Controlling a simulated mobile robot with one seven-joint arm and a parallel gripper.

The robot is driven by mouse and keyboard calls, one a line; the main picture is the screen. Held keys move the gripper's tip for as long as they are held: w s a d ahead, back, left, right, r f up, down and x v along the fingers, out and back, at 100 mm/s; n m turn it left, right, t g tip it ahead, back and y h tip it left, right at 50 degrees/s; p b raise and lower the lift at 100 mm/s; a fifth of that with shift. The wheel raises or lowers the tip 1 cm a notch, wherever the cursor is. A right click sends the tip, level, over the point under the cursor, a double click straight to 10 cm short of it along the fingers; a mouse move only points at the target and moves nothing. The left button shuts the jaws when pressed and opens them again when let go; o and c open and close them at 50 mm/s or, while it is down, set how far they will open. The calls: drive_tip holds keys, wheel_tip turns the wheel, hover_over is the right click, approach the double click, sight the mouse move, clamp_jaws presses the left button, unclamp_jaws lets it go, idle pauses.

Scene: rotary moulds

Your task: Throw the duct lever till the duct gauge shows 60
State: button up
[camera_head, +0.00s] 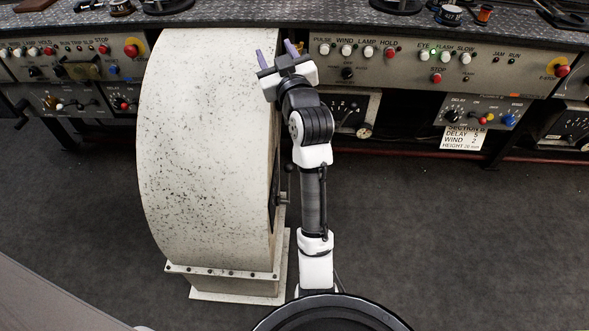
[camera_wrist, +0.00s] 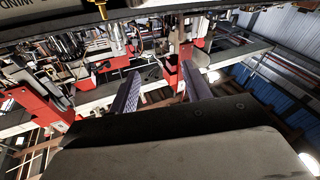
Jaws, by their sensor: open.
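My gripper (camera_head: 277,54) is open and empty in the head view, at the top right edge of a large speckled pale housing (camera_head: 205,150). Its two purple-grey fingers stand apart in the wrist view (camera_wrist: 160,88), with nothing between them. A dark handle-like part (camera_head: 281,200) shows on the housing's right side, partly edge-on; I cannot tell whether it is the duct lever.
A console (camera_head: 440,67) with buttons labelled PULSE, WIND, LAMP and HOLD runs along the back under a dark worktop (camera_head: 330,16). A paper sign (camera_head: 463,137) hangs at the right. Another dial (camera_head: 575,122) shows at the far right. Grey floor (camera_head: 430,230) is clear right of my arm.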

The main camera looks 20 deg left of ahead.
drive_tip(key=w+d+f+g+h, duration=0.15)
drive_tip(key=d+f, duration=0.25)
drive_tip(key=f, duration=0.5)
drive_tip(key=w+d+f+g+h, duration=0.1)
drive_tip(key=w+d+f+g, duration=0.2)
drive_tip(key=d+f, duration=0.35)
drive_tip(key=n+g+y+b, duration=0.2)
drive_tip(key=n+g+y, duration=0.55)
drive_tip(key=g, duration=0.25)
approach(288, 185)
drive_tip(key=w+d+r, duration=0.2)
drive_tip(key=d+r, duration=0.2)
drive_tip(key=d, duration=0.1)
drive_tip(key=a+p, duration=0.2)
drive_tip(key=a, duration=1.2)
drive_tip(key=shift+w+y+p, duration=0.3)
drive_tip(key=shift+w+p, duration=0.1)
clamp_jaws()
